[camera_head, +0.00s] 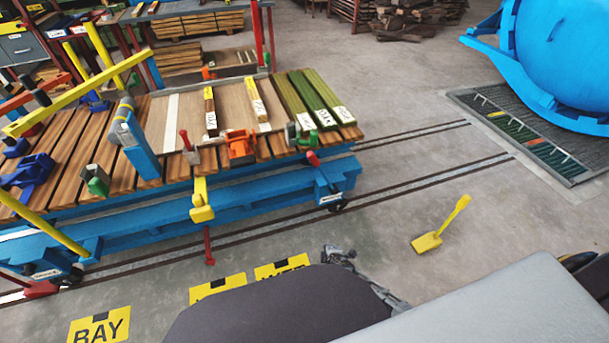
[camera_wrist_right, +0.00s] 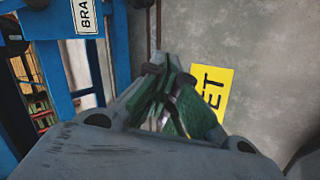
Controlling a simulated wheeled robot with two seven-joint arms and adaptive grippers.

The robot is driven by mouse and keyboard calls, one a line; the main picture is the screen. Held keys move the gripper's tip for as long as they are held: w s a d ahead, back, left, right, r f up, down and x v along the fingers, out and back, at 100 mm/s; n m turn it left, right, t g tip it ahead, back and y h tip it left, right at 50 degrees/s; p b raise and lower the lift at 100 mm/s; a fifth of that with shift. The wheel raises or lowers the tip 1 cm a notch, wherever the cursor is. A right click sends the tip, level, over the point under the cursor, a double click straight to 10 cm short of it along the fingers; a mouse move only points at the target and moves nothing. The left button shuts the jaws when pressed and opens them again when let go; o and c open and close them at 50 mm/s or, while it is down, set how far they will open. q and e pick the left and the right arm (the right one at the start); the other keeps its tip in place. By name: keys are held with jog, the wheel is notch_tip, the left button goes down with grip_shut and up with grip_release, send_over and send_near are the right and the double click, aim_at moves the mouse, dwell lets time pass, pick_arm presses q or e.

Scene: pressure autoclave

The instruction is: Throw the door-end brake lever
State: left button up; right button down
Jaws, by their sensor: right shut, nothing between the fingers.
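The door-end brake lever (camera_head: 314,160), with a red grip, stands tilted at the cart's right corner, above a blue bracket with a small white label (camera_head: 330,199). In the right wrist view a white label (camera_wrist_right: 86,16) beginning "BRA" is on the blue frame at upper left; I cannot make out the red grip there. My right gripper (camera_head: 337,254) is near the floor side of the cart, below and apart from the lever. Its fingers (camera_wrist_right: 170,72) are shut and empty. My left gripper is not in view.
The blue cart (camera_head: 120,250) carries slats, timber and clamps, and stands on floor rails (camera_head: 430,187). A yellow shovel (camera_head: 440,226) lies on the floor at right. The blue autoclave (camera_head: 560,50) is at upper right, beside a floor grate (camera_head: 480,100). Yellow floor signs (camera_head: 100,326) lie in front.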

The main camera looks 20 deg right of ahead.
jog(key=w+a+r+n+t+b, duration=0.45)
jog(key=w+r+b, duration=0.35)
jog(key=w+r, duration=0.25)
pick_arm(q)
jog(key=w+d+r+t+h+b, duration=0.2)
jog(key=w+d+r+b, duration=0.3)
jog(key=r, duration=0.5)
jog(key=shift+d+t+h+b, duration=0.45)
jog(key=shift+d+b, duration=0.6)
jog(key=shift+b, duration=0.3)
pick_arm(e)
jog(key=a+r+n+t, duration=0.1)
jog(key=a+r+t, duration=0.1)
jog(key=r, duration=0.5)
jog(key=a+r+n+t+h, duration=0.1)
jog(key=a+r+t, duration=0.2)
jog(key=r, duration=0.4)
jog(key=shift+w+a+r+t+h, duration=0.2)
jog(key=shift+w+a+t+h, duration=0.15)
jog(key=shift+w, duration=0.1)
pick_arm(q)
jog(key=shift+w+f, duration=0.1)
pick_arm(e)
jog(key=shift+w, duration=0.2)
